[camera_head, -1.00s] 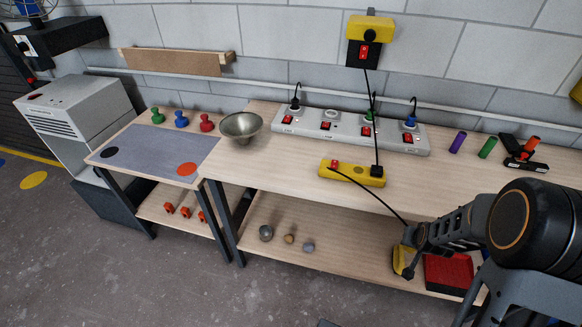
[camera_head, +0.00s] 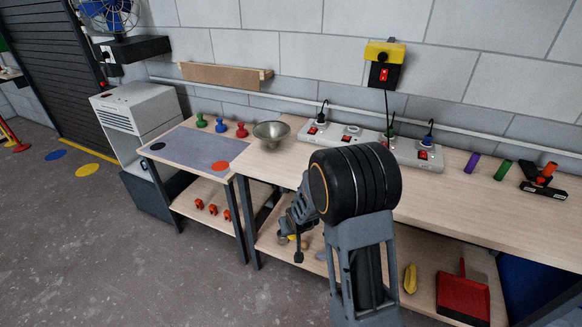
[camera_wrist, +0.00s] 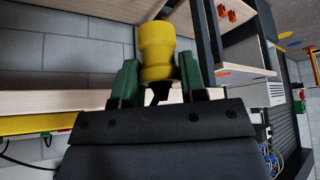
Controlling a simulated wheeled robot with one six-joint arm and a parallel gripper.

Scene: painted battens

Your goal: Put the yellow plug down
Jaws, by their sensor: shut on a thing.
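The yellow plug (camera_wrist: 157,50) is a stubby, ribbed yellow piece. In the wrist view it stands between the two green fingers of my gripper (camera_wrist: 159,82), which is shut on it. In the head view my gripper (camera_head: 292,242) is low at the front of the bench, near the lower shelf, and only a small bit of yellow shows there. My arm hides much of that area, so I cannot tell whether the plug touches anything.
The bench top (camera_head: 450,205) bears a bowl (camera_head: 271,135), a socket strip (camera_head: 427,158) and coloured cylinders. A side table (camera_head: 190,147) with a grey mat is at left. A red dustpan (camera_head: 463,295) and yellow brush (camera_head: 410,278) are low at right. Open floor lies front left.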

